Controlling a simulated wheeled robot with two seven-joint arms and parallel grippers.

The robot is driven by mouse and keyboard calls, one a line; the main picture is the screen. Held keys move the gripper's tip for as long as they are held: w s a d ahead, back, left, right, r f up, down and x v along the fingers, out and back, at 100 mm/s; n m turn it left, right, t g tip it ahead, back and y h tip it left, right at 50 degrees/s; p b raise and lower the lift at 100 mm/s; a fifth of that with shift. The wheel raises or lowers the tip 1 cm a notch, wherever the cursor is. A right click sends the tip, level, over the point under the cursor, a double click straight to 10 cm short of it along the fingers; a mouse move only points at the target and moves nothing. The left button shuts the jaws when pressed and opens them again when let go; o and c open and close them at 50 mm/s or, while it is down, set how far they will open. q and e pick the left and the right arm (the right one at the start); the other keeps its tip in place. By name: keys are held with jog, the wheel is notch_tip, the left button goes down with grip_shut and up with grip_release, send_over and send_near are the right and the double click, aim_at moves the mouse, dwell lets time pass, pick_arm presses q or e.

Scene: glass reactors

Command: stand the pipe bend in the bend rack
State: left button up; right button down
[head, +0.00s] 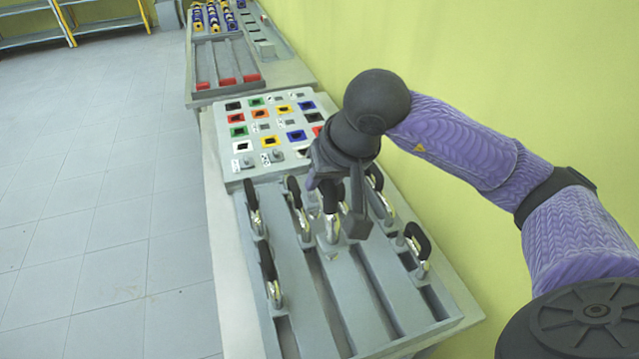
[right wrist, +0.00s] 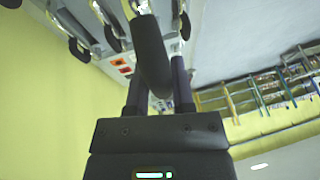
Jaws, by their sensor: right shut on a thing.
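The bend rack (head: 352,295) is a grey board with long slots and raised bars. Several silver bends with black upper parts stand along it, at left, at the back and at right. My right gripper (head: 337,195) points down over the rack's middle, shut on a pipe bend (head: 331,229). The bend's silver lower end shows below the fingers, close to a rack bar; I cannot tell if it touches. In the right wrist view the bend's black part (right wrist: 150,55) sits between the fingers of the gripper (right wrist: 158,95). My left gripper is not in view.
Behind the rack is a board of coloured square sockets (head: 263,114). Farther back is a grey tray with red-ended channels (head: 226,66). Neighbouring bends, such as one at right (head: 418,243), stand near my gripper. The rack's front middle is clear. A yellow-green wall (head: 500,60) runs along the right.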

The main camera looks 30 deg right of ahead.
aim_at(322, 209)
jog(key=shift+a+f+b, duration=0.2)
jog(key=shift+f+b, duration=0.55)
jog(key=shift+f, duration=0.6)
jog(key=shift+f+b, duration=1.45)
jog(key=shift+f, duration=0.3)
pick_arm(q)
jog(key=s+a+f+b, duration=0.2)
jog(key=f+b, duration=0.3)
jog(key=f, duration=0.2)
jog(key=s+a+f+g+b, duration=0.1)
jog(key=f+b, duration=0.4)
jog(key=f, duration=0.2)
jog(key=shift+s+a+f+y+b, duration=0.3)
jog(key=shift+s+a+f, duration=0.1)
pick_arm(e)
notch_tip(322, 209, down, 13)
jog(key=shift+f, duration=0.15)
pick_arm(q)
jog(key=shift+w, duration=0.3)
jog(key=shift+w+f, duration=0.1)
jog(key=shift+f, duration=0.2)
pick_arm(e)
jog(key=shift+f, duration=0.2)
